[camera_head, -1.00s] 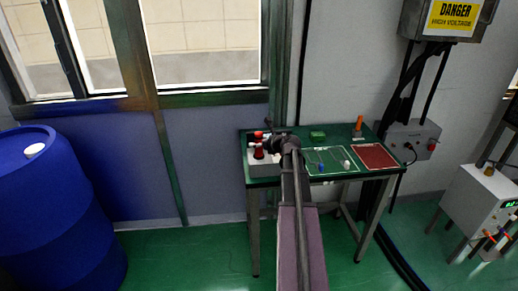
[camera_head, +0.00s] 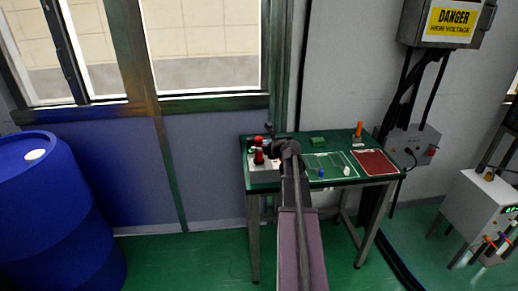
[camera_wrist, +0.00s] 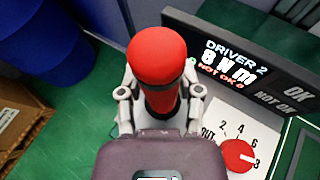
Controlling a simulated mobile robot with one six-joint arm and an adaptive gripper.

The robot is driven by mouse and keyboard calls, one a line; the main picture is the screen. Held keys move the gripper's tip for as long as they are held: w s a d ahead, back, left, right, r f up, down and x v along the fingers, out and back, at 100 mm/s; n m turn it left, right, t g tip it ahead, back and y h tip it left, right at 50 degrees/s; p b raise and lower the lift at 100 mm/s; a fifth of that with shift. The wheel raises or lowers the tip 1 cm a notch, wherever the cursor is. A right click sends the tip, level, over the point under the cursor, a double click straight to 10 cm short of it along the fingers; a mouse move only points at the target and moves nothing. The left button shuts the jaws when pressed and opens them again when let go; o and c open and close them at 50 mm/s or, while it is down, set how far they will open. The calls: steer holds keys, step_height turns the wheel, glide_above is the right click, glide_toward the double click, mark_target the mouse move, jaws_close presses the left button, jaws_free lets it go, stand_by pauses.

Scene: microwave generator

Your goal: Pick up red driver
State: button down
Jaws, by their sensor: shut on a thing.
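The red driver (camera_wrist: 157,58) is in the middle of the wrist view, its rounded red top facing the camera. My gripper (camera_wrist: 160,95) has one finger on each side of it and is shut on it. The lower part of the driver is hidden behind my gripper's body. In the head view the red driver (camera_head: 258,150) shows at the left end of the green table (camera_head: 330,185), with my gripper beside it, small and partly hidden by my arm.
A display reading "DRIVER 2, 8 Nm, NOT OK" (camera_wrist: 235,65) and a red dial (camera_wrist: 238,155) are right of the driver. A blue barrel (camera_head: 60,210) stands at left. A red mat (camera_head: 374,163), green block (camera_head: 318,141) and orange-handled tool (camera_head: 359,129) are on the table.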

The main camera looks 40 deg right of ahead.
steer(key=shift+r+p, duration=4.55)
steer(key=shift+r, duration=0.2)
